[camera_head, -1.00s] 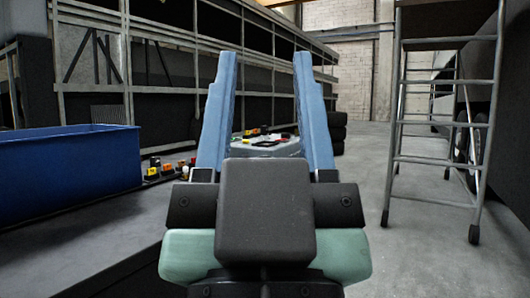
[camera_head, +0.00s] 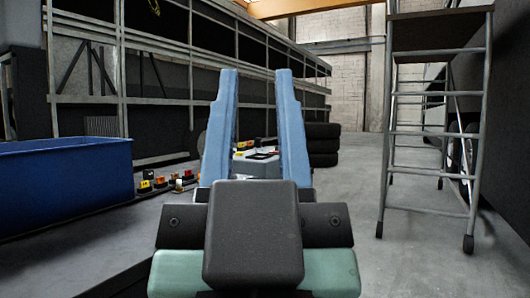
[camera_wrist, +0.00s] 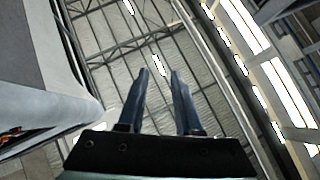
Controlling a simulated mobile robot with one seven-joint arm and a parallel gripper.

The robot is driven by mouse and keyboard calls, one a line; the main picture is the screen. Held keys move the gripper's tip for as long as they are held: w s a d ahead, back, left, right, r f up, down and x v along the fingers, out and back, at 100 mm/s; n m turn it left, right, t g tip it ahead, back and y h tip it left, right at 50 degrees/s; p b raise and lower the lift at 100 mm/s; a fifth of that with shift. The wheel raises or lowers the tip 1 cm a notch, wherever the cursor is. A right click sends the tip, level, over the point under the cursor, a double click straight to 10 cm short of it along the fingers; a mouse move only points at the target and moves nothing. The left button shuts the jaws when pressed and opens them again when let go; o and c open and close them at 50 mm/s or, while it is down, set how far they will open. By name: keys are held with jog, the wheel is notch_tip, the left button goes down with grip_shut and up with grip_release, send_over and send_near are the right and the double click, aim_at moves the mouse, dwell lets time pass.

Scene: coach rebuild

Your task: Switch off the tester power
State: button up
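My gripper (camera_head: 256,72) fills the middle of the head view, with its two blue fingers upright and a clear gap between them. It is open and empty. In the wrist view the gripper (camera_wrist: 159,72) points up towards the roof, and its fingers are also apart. Through the gap in the head view I see a pale grey box-like thing (camera_head: 256,168) with small red, yellow and black parts on top, farther off. It may be the tester, but I cannot tell. My gripper partly hides it. No power switch can be made out.
A blue bin (camera_head: 65,180) stands on a dark bench (camera_head: 85,240) at the left. Small yellow, orange and red pieces (camera_head: 160,182) lie beside it. Stacked black tyres (camera_head: 322,145) stand behind my gripper. A metal step ladder (camera_head: 430,150) is at the right. The floor between is clear.

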jog(key=shift+r+p, duration=0.35)
jog(key=shift+r, duration=0.1)
jog(key=shift+c, duration=1.1)
notch_tip(320, 180, up, 43)
jog(key=p, duration=4.3)
grip_shut()
jog(key=shift+f, duration=0.2)
